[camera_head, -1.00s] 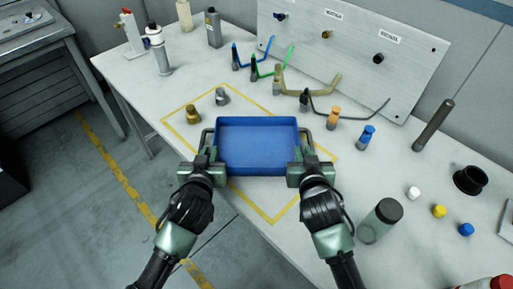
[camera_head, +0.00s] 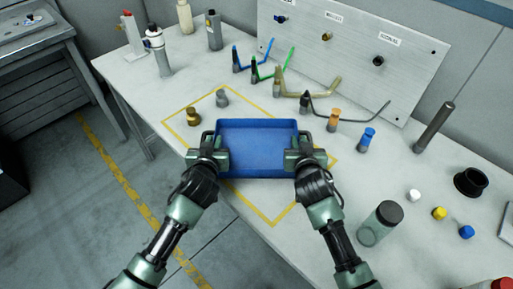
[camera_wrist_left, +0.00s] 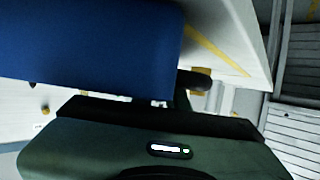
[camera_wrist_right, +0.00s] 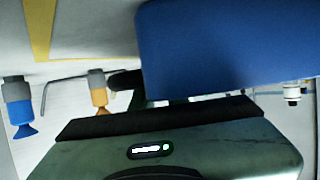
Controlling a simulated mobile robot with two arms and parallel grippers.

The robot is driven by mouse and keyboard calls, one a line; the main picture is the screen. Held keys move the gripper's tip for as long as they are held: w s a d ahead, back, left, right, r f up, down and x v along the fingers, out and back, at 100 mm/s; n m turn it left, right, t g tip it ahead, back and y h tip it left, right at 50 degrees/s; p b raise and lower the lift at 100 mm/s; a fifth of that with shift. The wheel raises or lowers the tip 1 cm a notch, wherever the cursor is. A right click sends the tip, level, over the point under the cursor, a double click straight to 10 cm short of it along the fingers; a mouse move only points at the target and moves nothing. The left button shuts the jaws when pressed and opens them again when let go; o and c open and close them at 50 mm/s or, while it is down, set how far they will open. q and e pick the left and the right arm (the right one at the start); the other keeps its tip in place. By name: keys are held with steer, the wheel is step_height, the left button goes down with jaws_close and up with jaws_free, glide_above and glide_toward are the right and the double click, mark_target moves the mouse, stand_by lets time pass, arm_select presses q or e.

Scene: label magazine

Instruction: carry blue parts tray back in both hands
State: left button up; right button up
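The blue parts tray (camera_head: 257,150) is an empty, open rectangular tray, level, over the yellow-taped rectangle on the bench in the head view. My left gripper (camera_head: 212,150) is at its left end and my right gripper (camera_head: 302,150) at its right end, each at a dark side handle. The tray's blue wall fills much of the left wrist view (camera_wrist_left: 90,45) and the right wrist view (camera_wrist_right: 230,45). The fingertips are hidden in all views, so I cannot see how they close on the handles. I cannot tell whether the tray touches the bench.
Brass and grey fittings (camera_head: 192,117) stand behind the tray at left. Coloured hooked tubes, an orange fitting (camera_head: 333,119) and a blue fitting (camera_head: 366,139) stand behind and right. A metal panel (camera_head: 355,50) backs the bench.

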arm_select(q)
jaws_close()
arm_select(e)
jaws_close()
stand_by(1.0)
arm_select(q)
steer(key=shift+r, duration=0.1)
arm_select(e)
steer(key=shift+r, duration=0.15)
